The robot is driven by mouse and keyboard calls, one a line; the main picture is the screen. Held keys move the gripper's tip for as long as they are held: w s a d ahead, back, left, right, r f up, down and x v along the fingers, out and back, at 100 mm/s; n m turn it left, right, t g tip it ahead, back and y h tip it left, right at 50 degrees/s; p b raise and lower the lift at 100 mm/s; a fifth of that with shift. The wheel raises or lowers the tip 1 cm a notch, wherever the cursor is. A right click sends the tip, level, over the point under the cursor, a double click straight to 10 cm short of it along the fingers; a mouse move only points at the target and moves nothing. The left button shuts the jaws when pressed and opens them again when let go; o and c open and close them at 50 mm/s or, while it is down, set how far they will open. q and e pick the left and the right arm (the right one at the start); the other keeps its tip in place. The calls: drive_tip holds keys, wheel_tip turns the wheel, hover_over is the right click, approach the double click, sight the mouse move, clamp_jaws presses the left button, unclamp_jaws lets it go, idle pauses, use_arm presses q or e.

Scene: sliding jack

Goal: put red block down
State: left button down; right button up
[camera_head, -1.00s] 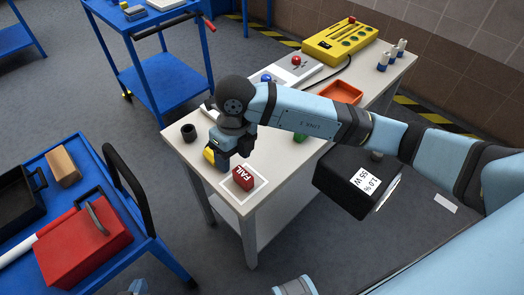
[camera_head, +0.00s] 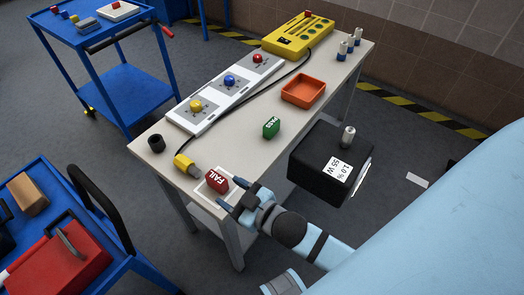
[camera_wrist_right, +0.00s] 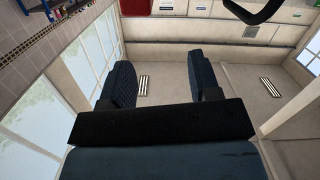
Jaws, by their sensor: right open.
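The red block (camera_head: 217,181), marked FAIL, lies on the near end of the pale table (camera_head: 262,150). It is within a white square outline. My right gripper (camera_head: 236,198) is at the table's near right edge, just right of the block in the head view. Its jaws are apart, and the right wrist view also shows the open fingers (camera_wrist_right: 160,82) with nothing between them. The head view does not show how far the gripper is from the block in depth. My left gripper is not in view.
A green PASS block (camera_head: 271,127), an orange tray (camera_head: 303,90), a yellow plug (camera_head: 184,163) and a black cup (camera_head: 156,143) are on the table. A black box (camera_head: 310,165) is at its right. A blue cart (camera_head: 125,225) stands at lower left.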

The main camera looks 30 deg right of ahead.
drive_tip(key=s+d+f+m+g+h, duration=0.1)
drive_tip(key=s+d+f+m+g, duration=0.2)
drive_tip(key=s+f, duration=0.4)
drive_tip(key=shift+s+d+f+g+h, duration=0.15)
drive_tip(key=shift+s+f+g+h, duration=0.2)
drive_tip(key=shift+f+g, duration=0.5)
use_arm(q)
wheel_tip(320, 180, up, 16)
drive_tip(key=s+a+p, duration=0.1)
drive_tip(key=p, duration=2.1)
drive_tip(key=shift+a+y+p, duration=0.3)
use_arm(e)
wheel_tip(320, 180, up, 16)
drive_tip(key=s+d, duration=0.1)
drive_tip(key=shift+d+h, duration=0.3)
drive_tip(key=shift+h, duration=0.05)
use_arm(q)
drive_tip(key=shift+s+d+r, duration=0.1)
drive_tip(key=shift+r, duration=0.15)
use_arm(e)
drive_tip(key=shift+a+r, duration=0.1)
drive_tip(key=shift+r, duration=0.2)
drive_tip(key=shift+f, duration=0.2)
drive_tip(key=shift+r, duration=0.1)
